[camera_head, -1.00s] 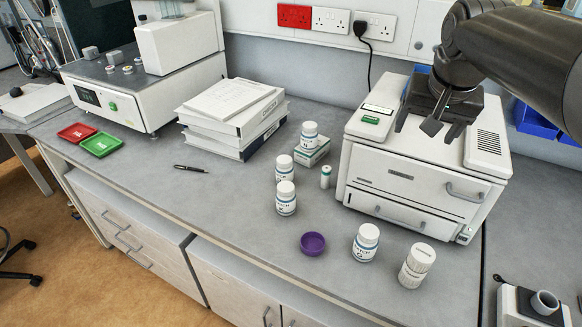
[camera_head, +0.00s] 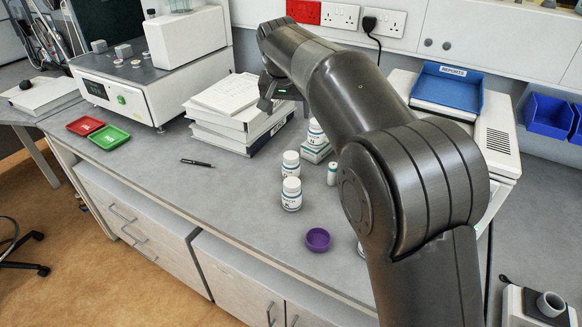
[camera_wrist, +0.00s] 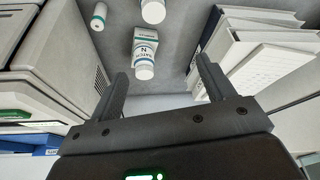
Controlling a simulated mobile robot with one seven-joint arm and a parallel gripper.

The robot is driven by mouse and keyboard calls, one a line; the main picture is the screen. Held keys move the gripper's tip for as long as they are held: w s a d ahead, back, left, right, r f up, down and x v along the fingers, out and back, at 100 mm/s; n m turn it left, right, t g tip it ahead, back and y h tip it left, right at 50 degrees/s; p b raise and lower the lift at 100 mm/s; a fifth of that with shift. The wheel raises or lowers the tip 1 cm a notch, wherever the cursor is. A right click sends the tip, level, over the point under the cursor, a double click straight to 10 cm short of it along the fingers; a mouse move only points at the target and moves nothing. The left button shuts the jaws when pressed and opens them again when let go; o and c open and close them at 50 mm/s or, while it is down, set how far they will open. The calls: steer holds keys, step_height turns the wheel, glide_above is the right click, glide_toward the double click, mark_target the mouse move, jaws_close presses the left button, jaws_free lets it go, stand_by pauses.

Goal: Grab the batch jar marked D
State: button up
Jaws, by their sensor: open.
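My gripper (camera_head: 267,103) is open and empty, beside the paper stack in the head view; its two fingers (camera_wrist: 162,75) are spread in the wrist view. A white batch jar (camera_head: 316,132) stands on a small box (camera_head: 316,152); in the wrist view this jar (camera_wrist: 145,52) shows ahead between the fingers and its label seems to read N. Two more white jars stand nearer the front, one behind (camera_head: 291,163) and one in front (camera_head: 291,194), whose letter looks like K. A jar edge (camera_head: 361,250) peeks out beside my arm. I cannot read a D on any jar.
A stack of binders and papers (camera_head: 235,105) stands close to my gripper. A small vial (camera_head: 332,174), a purple bowl (camera_head: 317,239) and a pen (camera_head: 197,163) are on the bench. A white machine (camera_head: 497,140) with a blue tray (camera_head: 447,88) is at right.

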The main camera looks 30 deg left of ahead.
glide_above(291, 159)
steer(key=s, duration=0.2)
step_height(291, 159, down, 12)
steer(key=x, duration=0.5)
steer(key=shift+d+f, duration=0.25)
steer(key=shift+d, duration=0.1)
steer(key=shift+x, duration=2.75)
steer(key=shift+s+a, duration=0.1)
steer(key=shift+c, duration=0.4)
steer(key=c, duration=1)
